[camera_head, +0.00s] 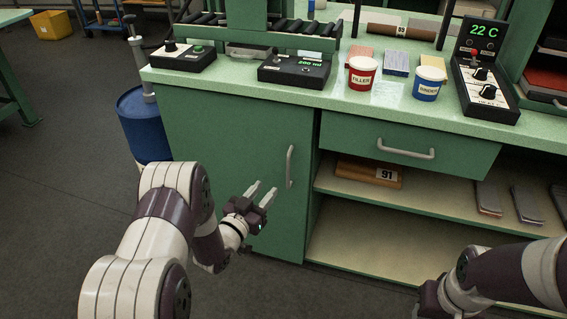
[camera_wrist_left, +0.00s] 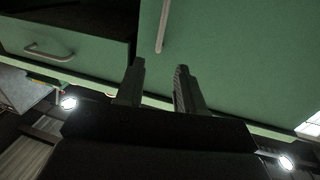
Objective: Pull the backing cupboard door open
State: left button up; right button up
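The green cupboard door (camera_head: 225,135) is at the left of the bench front and looks shut. Its upright grey bar handle (camera_head: 290,166) is near the door's right edge. My left gripper (camera_head: 266,191) is open and empty, just left of and slightly below the handle, pointing toward it. In the left wrist view the handle (camera_wrist_left: 163,25) stands beyond the two spread fingers (camera_wrist_left: 160,75), roughly in line with the gap between them; the fingers are apart from it. My right gripper (camera_head: 430,298) is partly in view at the lower right, its fingers not visible.
A blue drum (camera_head: 145,125) stands left of the bench. Filler (camera_head: 361,77) and binder (camera_head: 428,84) tubs sit on the worktop.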

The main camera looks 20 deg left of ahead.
pick_arm(q)
jog(key=b+x, duration=0.3)
jog(key=x, duration=0.9)
jog(key=shift+f, duration=0.1)
grip_shut()
